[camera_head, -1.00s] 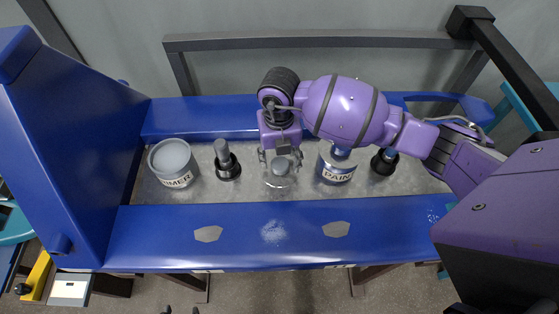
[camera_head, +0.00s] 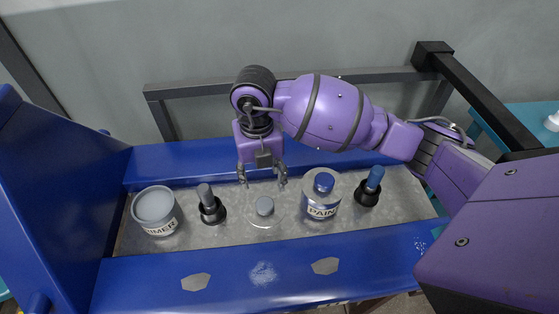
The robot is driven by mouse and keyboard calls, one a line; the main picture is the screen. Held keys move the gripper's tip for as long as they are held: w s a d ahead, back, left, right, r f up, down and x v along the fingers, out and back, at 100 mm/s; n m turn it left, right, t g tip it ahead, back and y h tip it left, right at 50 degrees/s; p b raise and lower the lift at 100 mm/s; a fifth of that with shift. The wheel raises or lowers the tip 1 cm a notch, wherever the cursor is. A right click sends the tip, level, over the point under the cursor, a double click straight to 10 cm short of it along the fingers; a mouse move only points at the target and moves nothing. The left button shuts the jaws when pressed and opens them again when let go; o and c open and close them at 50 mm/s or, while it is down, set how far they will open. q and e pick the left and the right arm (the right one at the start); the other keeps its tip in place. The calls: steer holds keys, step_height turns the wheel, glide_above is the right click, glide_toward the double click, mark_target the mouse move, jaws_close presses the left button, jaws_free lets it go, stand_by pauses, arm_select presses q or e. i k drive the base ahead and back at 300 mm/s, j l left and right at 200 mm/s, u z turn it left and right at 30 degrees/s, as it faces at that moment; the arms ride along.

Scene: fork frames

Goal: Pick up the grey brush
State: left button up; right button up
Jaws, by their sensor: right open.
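The grey brush (camera_head: 206,194) stands upright, its grey handle up, in a black base in the tray, left of centre. The blue brush (camera_head: 374,180) stands in a similar black base on the right. My right gripper (camera_head: 262,180) points down at the back of the tray, fingers apart, with nothing between them. It is to the right of the grey brush and behind a clear round container with a grey top (camera_head: 264,206). It does not touch the grey brush. My left gripper is not in view.
A primer can (camera_head: 155,206) stands left of the grey brush. A paint container (camera_head: 321,195) with a blue cap stands between the clear container and the blue brush. The tray (camera_head: 240,236) sits in a blue frame (camera_head: 255,272) with a tall blue panel at left.

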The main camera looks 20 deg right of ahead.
mark_target(209, 202)
steer(key=k, duration=1)
